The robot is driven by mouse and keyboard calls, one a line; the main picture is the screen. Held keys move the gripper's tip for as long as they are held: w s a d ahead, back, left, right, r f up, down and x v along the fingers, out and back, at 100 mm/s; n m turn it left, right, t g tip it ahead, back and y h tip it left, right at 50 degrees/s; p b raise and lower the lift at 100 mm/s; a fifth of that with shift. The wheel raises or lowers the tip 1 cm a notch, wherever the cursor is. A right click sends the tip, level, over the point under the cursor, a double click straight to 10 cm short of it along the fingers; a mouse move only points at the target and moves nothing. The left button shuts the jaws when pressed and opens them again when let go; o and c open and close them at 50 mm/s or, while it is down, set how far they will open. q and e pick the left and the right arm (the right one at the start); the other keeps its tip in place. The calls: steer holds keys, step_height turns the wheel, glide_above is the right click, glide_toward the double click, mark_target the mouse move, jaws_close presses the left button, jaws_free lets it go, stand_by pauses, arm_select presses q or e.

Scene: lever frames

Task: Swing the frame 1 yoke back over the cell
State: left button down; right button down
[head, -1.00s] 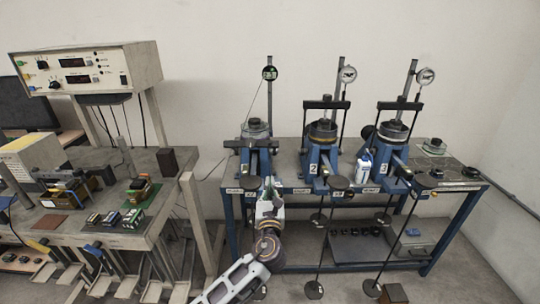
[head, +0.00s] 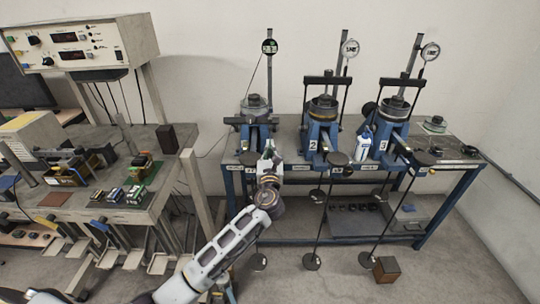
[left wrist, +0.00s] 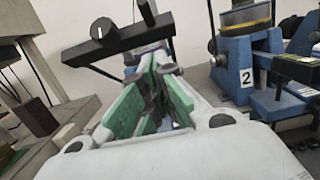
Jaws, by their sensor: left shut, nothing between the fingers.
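Frame 1 (head: 245,135) is the leftmost blue lever frame on the bench. Its round cell (head: 254,104) stands uncovered on top. The black frame 1 yoke (head: 238,121) is tipped toward me, its crossbar low in front of the cell. My right gripper is not in view.
Frame 2 (head: 321,133) and frame 3 (head: 390,137) stand to the right, yokes upright over their cells. A white-blue bottle (head: 364,146) stands between them. Dial gauges and posts rise behind. Hanging rods with weights occupy the space before the bench. A cluttered table (head: 130,215) is at left.

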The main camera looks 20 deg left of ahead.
arm_select(q)
steer(key=w+a+r+p, duration=0.1)
steer(key=w+r, duration=0.2)
steer(key=w, duration=0.2)
steer(key=shift+w+a+r, duration=0.2)
steer(key=shift+a+r, duration=0.1)
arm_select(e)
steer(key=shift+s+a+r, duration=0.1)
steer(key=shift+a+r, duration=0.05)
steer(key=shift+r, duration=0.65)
arm_select(q)
steer(key=shift+r+p, duration=0.15)
steer(key=shift+p, duration=0.2)
